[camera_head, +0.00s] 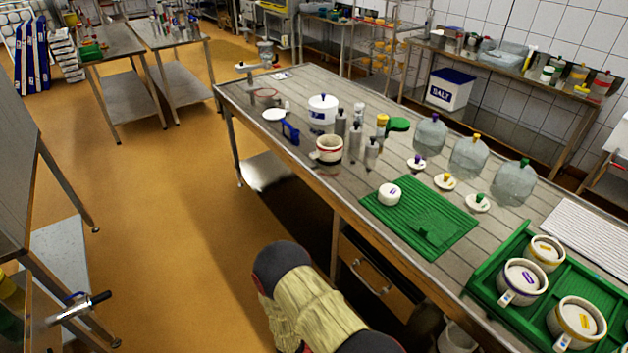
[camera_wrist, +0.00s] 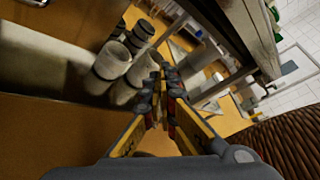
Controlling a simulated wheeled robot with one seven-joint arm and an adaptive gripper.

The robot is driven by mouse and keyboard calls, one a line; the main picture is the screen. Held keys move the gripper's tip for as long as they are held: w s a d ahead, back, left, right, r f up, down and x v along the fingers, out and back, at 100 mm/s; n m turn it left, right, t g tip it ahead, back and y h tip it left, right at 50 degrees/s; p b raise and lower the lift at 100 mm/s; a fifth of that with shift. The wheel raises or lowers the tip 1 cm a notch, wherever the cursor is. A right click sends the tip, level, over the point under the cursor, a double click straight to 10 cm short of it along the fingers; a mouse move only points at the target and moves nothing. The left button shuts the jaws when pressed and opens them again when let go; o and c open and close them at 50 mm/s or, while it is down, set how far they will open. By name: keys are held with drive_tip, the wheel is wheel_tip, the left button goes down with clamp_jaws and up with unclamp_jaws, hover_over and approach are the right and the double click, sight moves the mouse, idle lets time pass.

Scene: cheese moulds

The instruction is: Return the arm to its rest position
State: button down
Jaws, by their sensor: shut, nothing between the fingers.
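My gripper (camera_wrist: 164,88) shows in the wrist view, its two dark and yellow fingers close together with nothing between them. It hangs over open floor, clear of any touching object. On the table a white mould (camera_head: 389,194) sits on a green mat (camera_head: 418,222). Several lidded moulds stand in a green tray (camera_head: 512,251) at the right.
Pale containers (camera_wrist: 112,60) stand beyond the fingers in the wrist view. Glass jars (camera_head: 468,157) and bottles stand on the table. The table has a drawer (camera_head: 372,278) below its near edge. Orange floor (camera_head: 180,230) is clear left of the table.

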drive_tip(key=s+a+r+m+g+y, duration=0.15)
drive_tip(key=r+m+y, duration=0.25)
drive_tip(key=r+m, duration=0.4)
drive_tip(key=s+a+r+m+g+y, duration=0.1)
drive_tip(key=s+a+r+m+y, duration=0.2)
drive_tip(key=r+m, duration=0.45)
drive_tip(key=s+a+r+m+g+y, duration=0.15)
drive_tip(key=r+m+y, duration=0.4)
drive_tip(key=r, duration=0.55)
drive_tip(key=s+d+r+m+t+y, duration=0.1)
drive_tip(key=d+r+m+t, duration=0.1)
drive_tip(key=r, duration=0.5)
drive_tip(key=s+d+r+m+t, duration=0.2)
drive_tip(key=r+t, duration=0.1)
drive_tip(key=r, duration=0.4)
drive_tip(key=s+d+r+m+t+y, duration=0.1)
drive_tip(key=s+d+r+m+t, duration=0.1)
drive_tip(key=r, duration=0.4)
drive_tip(key=shift+s+r+m+t+y, duration=0.15)
drive_tip(key=shift+r+m+t+y, duration=0.25)
drive_tip(key=shift+m+t, duration=0.15)
